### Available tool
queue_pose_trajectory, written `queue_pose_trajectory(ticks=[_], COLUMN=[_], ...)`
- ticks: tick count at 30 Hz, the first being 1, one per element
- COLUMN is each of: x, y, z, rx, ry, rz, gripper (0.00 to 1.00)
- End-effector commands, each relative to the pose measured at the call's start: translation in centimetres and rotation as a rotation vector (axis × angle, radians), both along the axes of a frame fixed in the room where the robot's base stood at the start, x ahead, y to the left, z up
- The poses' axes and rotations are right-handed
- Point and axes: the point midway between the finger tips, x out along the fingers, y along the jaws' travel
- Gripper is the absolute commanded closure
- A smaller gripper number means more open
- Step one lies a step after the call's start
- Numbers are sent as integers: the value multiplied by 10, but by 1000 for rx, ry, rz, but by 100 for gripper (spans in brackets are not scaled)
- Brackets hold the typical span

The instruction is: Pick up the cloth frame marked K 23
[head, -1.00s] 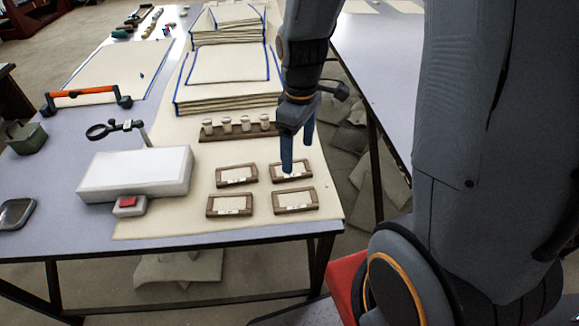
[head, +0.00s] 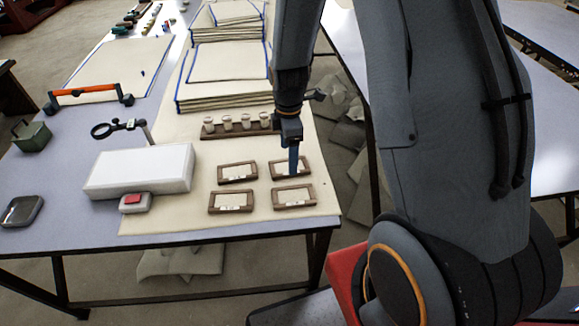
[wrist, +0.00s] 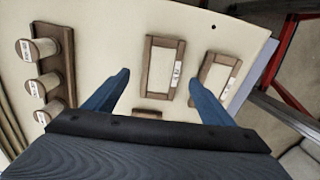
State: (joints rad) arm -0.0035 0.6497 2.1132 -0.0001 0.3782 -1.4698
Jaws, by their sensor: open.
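Several small brown-rimmed cloth frames with cream cloth and white labels lie on the cream mat: back left (head: 238,172), back right (head: 303,167), front left (head: 231,202) and front right (head: 293,197). Their labels are too small to read, so I cannot tell which is K 23. My gripper (head: 293,173) is open and points down over the back right frame. In the wrist view, one frame (wrist: 163,68) lies between my open fingers (wrist: 158,79). Another frame (wrist: 213,76) is partly behind the right finger, and a further frame edge (wrist: 147,114) shows below. The gap between fingertips and frame is unclear.
A wooden rack (head: 215,133) with several white spools stands behind the frames. A white box (head: 138,172) and a red-topped device (head: 136,203) are to the left. Blue-edged cloth stacks (head: 225,92) lie behind. The table's right edge is close.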

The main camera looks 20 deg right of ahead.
Motion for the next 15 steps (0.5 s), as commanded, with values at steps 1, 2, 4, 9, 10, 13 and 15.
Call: queue_pose_trajectory(ticks=[1, 2, 4, 9, 10, 13, 15], x=[-2, -2, -3, -2, -2, -1, -1], y=[-1, -1, -2, -1, -1, -1, -1], z=[-6, -10, -18, -35, -37, -39, -39], rx=[0, 0, 0, 0, 0, 0, 0], ry=[4, 4, 4, 2, 2, 0, 0], rz=[-1, -1, -1, -1, -1, -1, -1], gripper=[23, 23, 23, 23, 23, 23, 23])
